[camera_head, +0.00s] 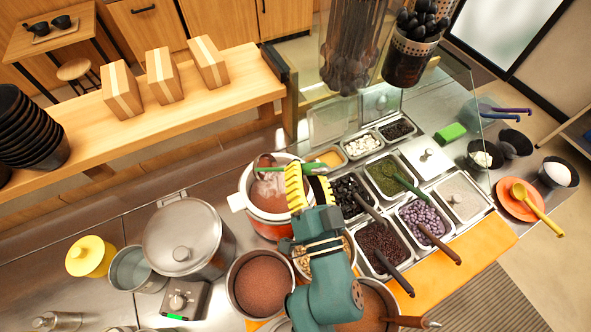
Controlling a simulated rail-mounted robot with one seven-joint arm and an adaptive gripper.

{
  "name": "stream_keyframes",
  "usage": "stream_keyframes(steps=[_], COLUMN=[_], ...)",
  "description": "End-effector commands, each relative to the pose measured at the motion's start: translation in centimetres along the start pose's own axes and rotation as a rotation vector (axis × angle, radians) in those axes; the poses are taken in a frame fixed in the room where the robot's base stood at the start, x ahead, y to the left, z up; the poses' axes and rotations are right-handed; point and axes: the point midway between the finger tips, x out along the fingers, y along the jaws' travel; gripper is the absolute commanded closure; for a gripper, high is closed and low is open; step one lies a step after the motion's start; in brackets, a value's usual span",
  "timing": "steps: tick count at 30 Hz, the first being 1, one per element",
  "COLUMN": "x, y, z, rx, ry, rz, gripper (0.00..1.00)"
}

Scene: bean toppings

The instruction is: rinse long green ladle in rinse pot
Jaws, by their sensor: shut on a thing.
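My gripper (309,170) is shut on the long green ladle (270,172) over the right side of a white-rimmed red pot (239,200). The ladle's green handle reaches left from my fingers across the pot opening. Its dark bowl end seems to be at the pot's far inner side, but how deep it sits is unclear. The pot holds brownish liquid with a pale sheen. I cannot tell for sure whether this is the rinse pot. The yellow fingers hide part of the handle and of the pot's right rim.
Topping trays (384,178) with several handles stand to the right. Pots of brown contents (262,284) lie in front. A large lidded pot (188,240), a small open grey pot (136,270) and a yellow lidded pot (90,256) stand left. A glass screen (465,105) rises behind the trays.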

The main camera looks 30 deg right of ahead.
Motion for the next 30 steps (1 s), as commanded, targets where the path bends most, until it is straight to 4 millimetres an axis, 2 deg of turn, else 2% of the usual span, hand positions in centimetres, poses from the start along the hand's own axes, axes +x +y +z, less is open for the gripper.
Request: stream_keyframes(steps=[12,30], x=[-1.6,-3.2], y=[2.4,4.9], z=[0.5,1.0], rx=[0.101,0.220], ry=[0.072,0.155], rz=[-0.024,-0.052], gripper=[1.00,1.00])
